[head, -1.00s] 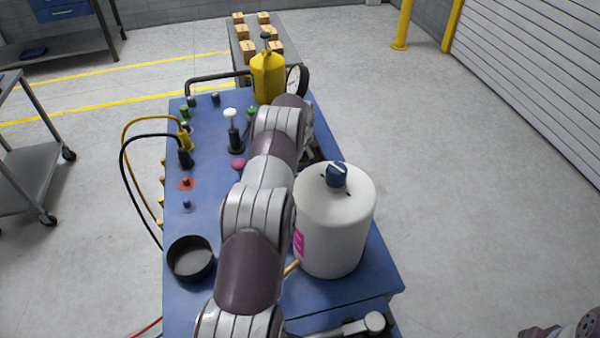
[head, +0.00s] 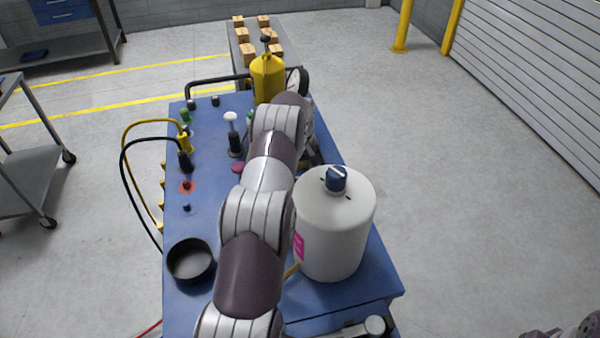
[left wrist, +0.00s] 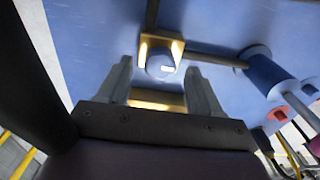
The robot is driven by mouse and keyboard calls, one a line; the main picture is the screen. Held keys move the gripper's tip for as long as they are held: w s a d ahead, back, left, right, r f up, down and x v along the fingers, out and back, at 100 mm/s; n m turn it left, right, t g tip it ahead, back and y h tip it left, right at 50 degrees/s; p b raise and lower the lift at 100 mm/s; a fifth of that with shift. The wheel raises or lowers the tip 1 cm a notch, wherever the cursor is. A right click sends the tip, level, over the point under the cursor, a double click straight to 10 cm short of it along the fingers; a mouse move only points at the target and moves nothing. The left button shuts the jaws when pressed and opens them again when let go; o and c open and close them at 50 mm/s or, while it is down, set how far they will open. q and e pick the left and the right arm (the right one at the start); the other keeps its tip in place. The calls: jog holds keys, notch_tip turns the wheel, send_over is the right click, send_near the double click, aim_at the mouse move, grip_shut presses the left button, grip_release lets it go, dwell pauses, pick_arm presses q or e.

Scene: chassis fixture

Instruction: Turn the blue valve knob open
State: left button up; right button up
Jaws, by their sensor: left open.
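In the left wrist view a round blue knob (left wrist: 163,64) with a small white mark sits on a square brass body in a dark pipe line on the blue panel. My left gripper (left wrist: 159,72) is open, its two fingers pointing toward the knob, one on either side of it. I cannot tell whether they touch it. In the head view my left arm covers this knob and most of the gripper. Another blue knob (head: 337,179) with a white bar tops the white tank (head: 334,235). My right gripper does not show.
A blue cylinder (left wrist: 268,72) stands right of the knob in the wrist view. Open floor lies right of the bench.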

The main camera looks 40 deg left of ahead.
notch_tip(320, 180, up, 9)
jog(key=p, duration=0.9)
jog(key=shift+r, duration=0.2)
